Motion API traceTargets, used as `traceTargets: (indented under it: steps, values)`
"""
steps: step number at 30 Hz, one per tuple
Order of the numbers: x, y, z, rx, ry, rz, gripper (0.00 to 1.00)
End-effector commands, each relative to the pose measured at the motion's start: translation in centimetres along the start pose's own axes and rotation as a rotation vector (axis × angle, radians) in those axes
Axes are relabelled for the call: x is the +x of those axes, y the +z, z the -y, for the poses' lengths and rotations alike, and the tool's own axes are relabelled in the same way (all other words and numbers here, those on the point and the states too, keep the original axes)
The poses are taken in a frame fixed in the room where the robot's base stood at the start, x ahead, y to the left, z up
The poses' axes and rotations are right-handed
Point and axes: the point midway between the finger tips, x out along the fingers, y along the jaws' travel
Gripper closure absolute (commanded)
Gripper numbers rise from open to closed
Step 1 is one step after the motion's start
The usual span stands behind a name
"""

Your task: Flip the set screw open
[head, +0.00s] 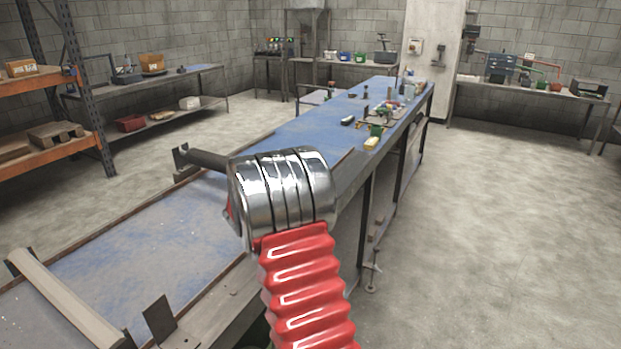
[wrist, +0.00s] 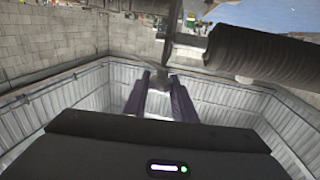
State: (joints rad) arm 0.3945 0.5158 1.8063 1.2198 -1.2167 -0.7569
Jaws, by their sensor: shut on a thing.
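In the wrist view my gripper (wrist: 161,77) points away from the camera with its two dark purple fingers close together. It is shut on the lower end of a dark upright piece (wrist: 169,55). This piece stands at the left end of a thick dark ribbed cylinder (wrist: 255,52), joined by a short shaft (wrist: 190,40). I cannot make out a set screw clearly; the contact at the fingertips is small and dim. In the head view a dark bar (head: 211,160) with a notched bracket (head: 182,157) shows at the bench edge, and my gripper is hidden.
A long bench (head: 120,250) with a worn blue top runs away from me. A pale roller (head: 65,300) lies across its near end. Orange shelving (head: 40,85) stands left; the floor at right is clear.

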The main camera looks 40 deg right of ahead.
Motion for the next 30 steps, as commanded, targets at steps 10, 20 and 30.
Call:
traceTargets:
  steps: [10,20,30]
  values:
    - [-0.15,0.08,0.45,0.001,0.243,0.000,0.98]
    - [-0.08,0.02,0.39,0.002,0.444,-0.001,0.98]
    - [-0.06,-0.11,0.33,0.003,0.575,-0.002,0.98]
